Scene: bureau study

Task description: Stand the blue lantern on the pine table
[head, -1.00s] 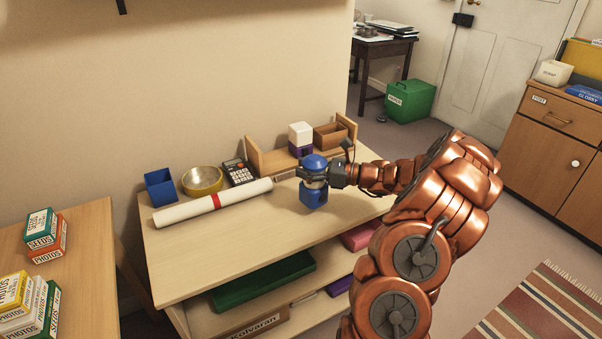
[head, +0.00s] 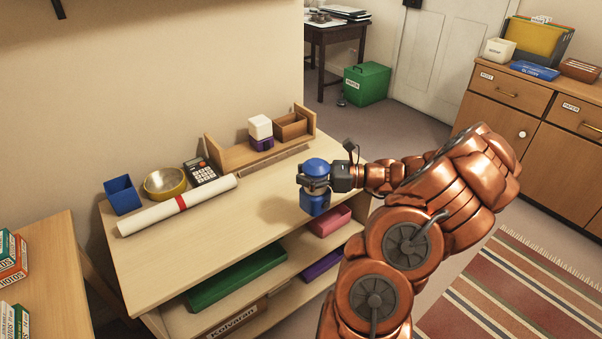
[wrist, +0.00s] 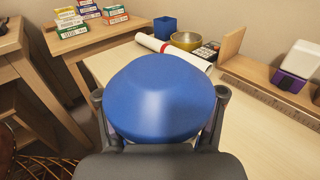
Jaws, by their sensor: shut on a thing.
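The blue lantern (head: 315,203), with a domed blue top and a blue base, is upright in my gripper (head: 325,181). My gripper is shut on it around its middle, below the dome. The lantern is in the air near the right front edge of the light wood shelf unit (head: 215,222); its shadow falls on the top. In the wrist view the blue dome (wrist: 162,95) fills the middle, between the finger parts, and hides the lower lantern. A light wood table (head: 45,250) stands at the left with small boxes; I cannot tell which piece is the pine table.
On the unit's top are a rolled paper (head: 178,205), a blue cup (head: 123,195), a brass bowl (head: 165,182), a calculator (head: 200,171) and a wooden rack (head: 232,155). A dark desk (head: 331,36) and green bin (head: 367,83) stand behind. Striped rug (head: 510,290) at right.

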